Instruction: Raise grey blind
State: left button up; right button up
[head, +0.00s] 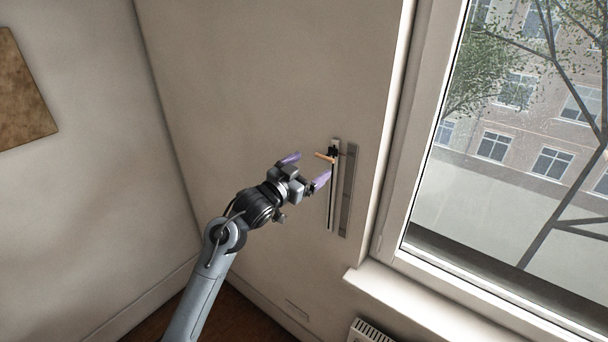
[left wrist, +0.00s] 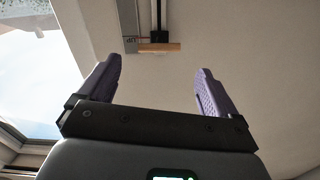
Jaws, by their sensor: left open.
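A wooden-looking handle (head: 325,157) sticks out from a black slider near the top of a narrow vertical track (head: 333,200) on the wall, left of the window. My left gripper (head: 305,170) is open and empty, with purple fingers, close to the handle. In the left wrist view the handle (left wrist: 159,47) lies ahead of the gap between the open fingers (left wrist: 158,88), apart from them. A plate marked "UP" (left wrist: 130,44) shows beside the slider there. No grey blind can be made out across the visible glass. My right gripper is not in view.
The window (head: 530,130) is at the right, with its white frame and sill (head: 430,305) jutting out below. A grey strip (head: 349,190) runs beside the track. A radiator (head: 370,331) shows at the bottom edge. The wall left of the track is clear.

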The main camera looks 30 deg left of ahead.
pick_arm(q)
jog(key=shift+s, duration=0.75)
jog(key=shift+a, duration=0.1)
jog(key=s+d+f+g+p, duration=0.2)
jog(key=s+f+g, duration=0.1)
jog(key=f, duration=1)
jog(key=s+d+f+g+p, duration=0.25)
jog(key=s+d+f, duration=0.35)
jog(key=s+f, duration=0.65)
jog(key=s+d+f+n+g+p, duration=0.1)
jog(key=s+d+f+g, duration=0.1)
jog(key=s, duration=0.5)
jog(key=s+d+f+g+p, duration=0.1)
jog(key=s+d+f+g, duration=0.15)
jog(key=s, duration=0.55)
jog(key=s+r+g+y, duration=0.1)
jog(key=s+r+g, duration=0.3)
jog(key=s, duration=0.8)
jog(key=shift+y, duration=0.3)
jog(key=shift+r, duration=0.1)
